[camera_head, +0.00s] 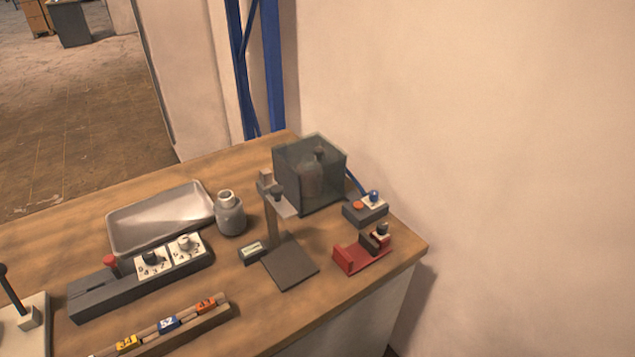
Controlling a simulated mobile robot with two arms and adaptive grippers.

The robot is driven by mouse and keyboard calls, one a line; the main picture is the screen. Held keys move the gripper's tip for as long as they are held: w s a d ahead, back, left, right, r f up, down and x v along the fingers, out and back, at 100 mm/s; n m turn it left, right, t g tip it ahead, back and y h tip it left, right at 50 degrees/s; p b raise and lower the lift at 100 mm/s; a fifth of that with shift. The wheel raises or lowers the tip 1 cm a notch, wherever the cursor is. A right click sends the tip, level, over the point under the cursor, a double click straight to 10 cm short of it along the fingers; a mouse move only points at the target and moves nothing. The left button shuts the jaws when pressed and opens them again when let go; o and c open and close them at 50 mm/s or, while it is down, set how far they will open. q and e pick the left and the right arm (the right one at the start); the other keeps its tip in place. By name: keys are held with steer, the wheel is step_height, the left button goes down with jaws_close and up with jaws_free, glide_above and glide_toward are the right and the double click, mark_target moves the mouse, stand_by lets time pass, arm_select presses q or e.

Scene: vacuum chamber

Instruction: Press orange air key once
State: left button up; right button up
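The orange air key (358,205) is a small round orange button on a dark grey box (366,213) near the right back of the wooden table. A blue knob (373,195) on a white plate sits beside it on the same box. A blue tube runs from behind the box toward a dark translucent chamber (310,172) with a grey bottle-like object inside. Whether the key is pressed in is too small to tell. Neither of my grippers shows in the head view.
A red holder (362,256) stands just in front of the key box. A grey stand (290,262) is to its left. A metal tray (160,218), grey jar (230,214), dial panel (140,280) and numbered rack (165,333) fill the left. A wall rises behind.

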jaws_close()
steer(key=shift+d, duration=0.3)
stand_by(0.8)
